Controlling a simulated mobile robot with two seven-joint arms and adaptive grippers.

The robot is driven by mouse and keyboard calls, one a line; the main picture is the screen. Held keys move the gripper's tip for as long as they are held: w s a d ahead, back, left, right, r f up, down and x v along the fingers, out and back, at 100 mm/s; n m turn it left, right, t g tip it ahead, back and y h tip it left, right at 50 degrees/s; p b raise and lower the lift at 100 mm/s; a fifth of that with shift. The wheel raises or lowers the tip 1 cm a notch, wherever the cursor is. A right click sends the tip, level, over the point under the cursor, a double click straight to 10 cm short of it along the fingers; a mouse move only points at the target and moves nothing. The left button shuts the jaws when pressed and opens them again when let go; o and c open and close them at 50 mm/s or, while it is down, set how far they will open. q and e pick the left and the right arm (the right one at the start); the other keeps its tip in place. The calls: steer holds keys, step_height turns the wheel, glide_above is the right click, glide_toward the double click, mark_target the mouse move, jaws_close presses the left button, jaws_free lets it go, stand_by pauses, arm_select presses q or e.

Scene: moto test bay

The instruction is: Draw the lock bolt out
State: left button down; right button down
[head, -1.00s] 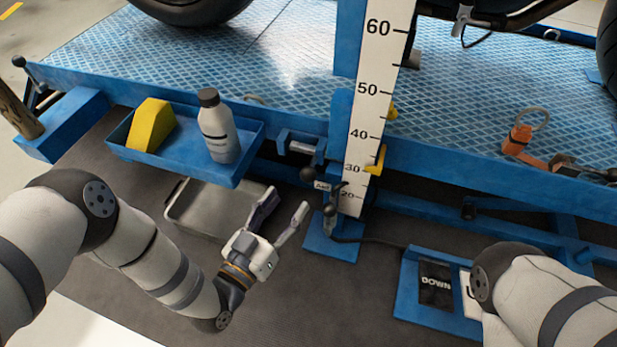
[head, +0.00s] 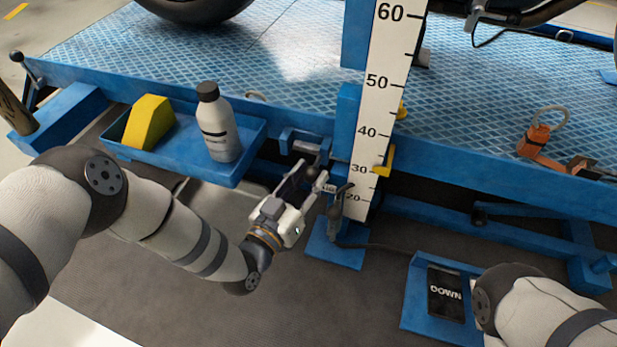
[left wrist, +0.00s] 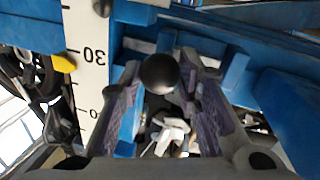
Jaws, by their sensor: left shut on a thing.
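The lock bolt's round black knob (left wrist: 160,72) shows between the purple-grey finger pads of my left gripper in the left wrist view. In the head view, my left gripper (head: 311,176) is shut on this bolt, just below the blue bracket (head: 300,140) at the lift's front edge, left of the measuring post. The fingers hide much of the bolt, so how deep it sits in the bracket cannot be told. My right forearm shows at the lower right of the head view. My right gripper is out of view.
The white scale post (head: 372,125) with yellow pointers stands close right of my left gripper. A blue tray (head: 190,165) with a bottle (head: 217,130) and a yellow block (head: 150,122) is to the left. A pedal marked DOWN (head: 445,295) lies at lower right.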

arm_select(q)
steer(key=shift+w+a+f+p, duration=0.15)
steer(key=shift+w+a, duration=0.25)
steer(key=shift+a, duration=0.85)
steer(key=shift+w+a+r+p, duration=0.15)
steer(key=shift+w+a, duration=0.25)
steer(key=shift+a, duration=0.85)
steer(key=shift+f, duration=0.1)
steer(key=c, duration=1.2)
jaws_free()
steer(key=shift+a, duration=0.15)
steer(key=v, duration=1.2)
